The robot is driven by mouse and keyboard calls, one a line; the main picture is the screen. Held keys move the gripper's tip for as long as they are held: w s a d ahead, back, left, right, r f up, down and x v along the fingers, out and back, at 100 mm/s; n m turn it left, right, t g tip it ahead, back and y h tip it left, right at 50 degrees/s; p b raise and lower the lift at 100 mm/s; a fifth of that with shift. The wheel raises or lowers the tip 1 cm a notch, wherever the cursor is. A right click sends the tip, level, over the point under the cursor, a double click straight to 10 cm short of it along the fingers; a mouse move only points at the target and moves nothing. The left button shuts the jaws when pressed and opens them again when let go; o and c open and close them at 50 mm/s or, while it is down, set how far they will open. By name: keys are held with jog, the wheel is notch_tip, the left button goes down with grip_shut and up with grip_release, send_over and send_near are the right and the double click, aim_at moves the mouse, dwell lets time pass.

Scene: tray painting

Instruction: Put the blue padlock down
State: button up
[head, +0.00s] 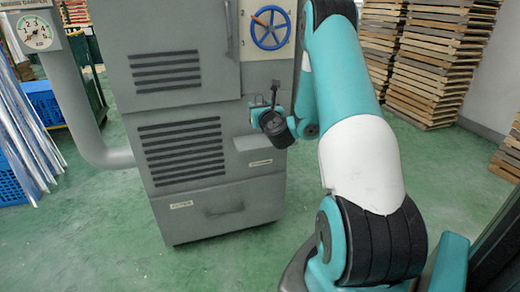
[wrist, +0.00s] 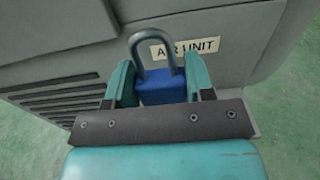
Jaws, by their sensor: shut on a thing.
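The blue padlock (wrist: 162,90) is between the two teal fingers of my gripper (wrist: 161,78) in the wrist view. My gripper is shut on its blue body. Its grey shackle points up in that view, away from the gripper, and covers part of the "AIR UNIT" label (wrist: 203,46). In the head view my gripper (head: 262,104) is in front of the grey cabinet (head: 215,190), below the blue handwheel (head: 271,27). The padlock cannot be made out clearly there, and the wrist partly hides that area.
A lighter grey panel or ledge (head: 250,142) is on the cabinet front just below my gripper. A drawer (head: 223,210) is lower down. Stacked wooden pallets (head: 436,60) stand at right. A grey pipe (head: 75,90) and blue crates (head: 42,102) are at left. Green floor (head: 110,235) is clear in front.

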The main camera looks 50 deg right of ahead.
aim_at(260, 145)
notch_tip(260, 145, down, 10)
jog(key=b, duration=0.7)
jog(key=shift+r, duration=0.2)
jog(key=shift+f, duration=0.1)
jog(key=shift+f+b, duration=0.15)
jog(key=shift+b, duration=0.25)
jog(key=o, duration=0.9)
jog(key=shift+r, duration=0.2)
jog(key=shift+a, duration=0.1)
